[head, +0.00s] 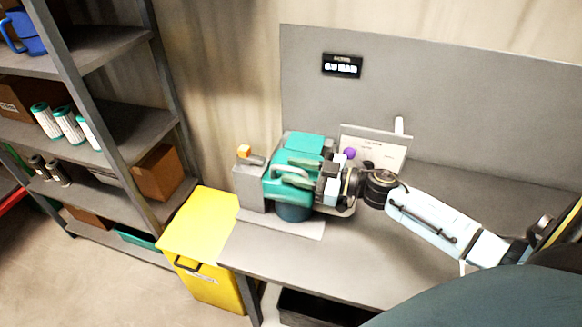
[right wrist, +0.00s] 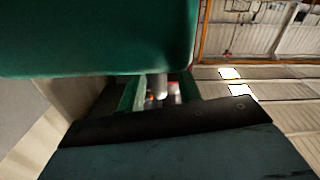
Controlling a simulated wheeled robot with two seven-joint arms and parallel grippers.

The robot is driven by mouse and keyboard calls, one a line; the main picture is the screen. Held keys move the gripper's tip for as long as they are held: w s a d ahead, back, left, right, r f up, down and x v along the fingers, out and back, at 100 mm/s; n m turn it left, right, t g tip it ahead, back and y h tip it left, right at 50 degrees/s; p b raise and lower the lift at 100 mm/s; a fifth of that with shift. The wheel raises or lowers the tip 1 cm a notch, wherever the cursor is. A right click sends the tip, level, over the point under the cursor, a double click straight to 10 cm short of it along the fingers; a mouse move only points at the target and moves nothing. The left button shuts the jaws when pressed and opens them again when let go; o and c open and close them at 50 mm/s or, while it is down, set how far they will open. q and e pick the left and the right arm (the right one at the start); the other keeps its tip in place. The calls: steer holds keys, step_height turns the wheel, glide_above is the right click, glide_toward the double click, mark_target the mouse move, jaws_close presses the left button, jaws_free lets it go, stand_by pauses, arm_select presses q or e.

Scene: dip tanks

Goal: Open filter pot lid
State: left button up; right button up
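The filter pot (head: 294,213) stands on the bench, its dark round lower body showing below a teal top. The teal lid (head: 305,143) shows as a blocky top part with a pale bar handle (head: 291,175) on its front. I cannot tell whether the lid is raised. My right gripper (head: 307,171) reaches in from the right, close against the lid and handle. Its fingers overlap the teal parts, so their closure is unclear. In the right wrist view a large teal surface (right wrist: 100,35) fills the upper left, very close. My left gripper is out of view.
A grey block with an orange knob (head: 244,151) stands left of the pot. A white sign (head: 375,150) and a purple ball (head: 349,153) are behind my wrist. A yellow bin (head: 203,225) is left of the bench (head: 300,262). The bench front is clear.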

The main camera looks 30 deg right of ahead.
steer(key=shift+w+a, duration=0.5)
steer(key=shift+w, duration=0.05)
jaws_close()
